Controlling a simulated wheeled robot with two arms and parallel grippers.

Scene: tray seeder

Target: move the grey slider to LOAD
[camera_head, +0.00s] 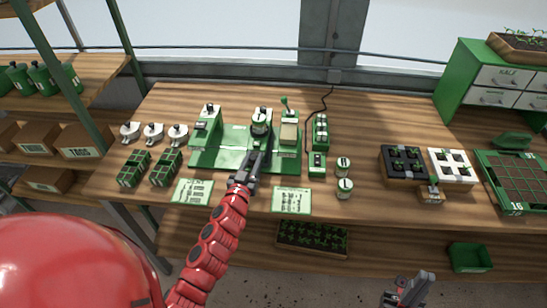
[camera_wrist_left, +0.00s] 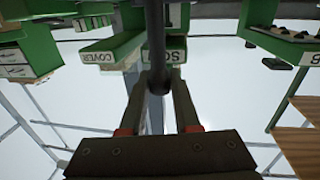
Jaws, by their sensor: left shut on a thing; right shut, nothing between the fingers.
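The green seeder (camera_head: 215,156) stands mid-table with its upright stations in a row. My left gripper (camera_head: 252,165) reaches over its front middle and is shut. In the left wrist view my left gripper (camera_wrist_left: 158,108) holds a dark grey bar with a rounded end (camera_wrist_left: 157,78) between its fingers, apparently the handle of the grey slider. The rest of the slider is hidden behind the gripper. Upside-down labels COVER (camera_wrist_left: 97,57) and what looks like SOW (camera_wrist_left: 163,58) show beyond it. I cannot make out a LOAD label. My right gripper (camera_head: 402,296) is shut and empty, low at the front right.
Two green-and-white cards (camera_head: 192,191) (camera_head: 291,200) lie at the table's front edge. Green cell trays (camera_head: 133,168) and white-topped pots stand left. Two small tins (camera_head: 344,188), a black tray (camera_head: 403,165), a white tray (camera_head: 451,170) and a large green tray (camera_head: 515,182) stand right.

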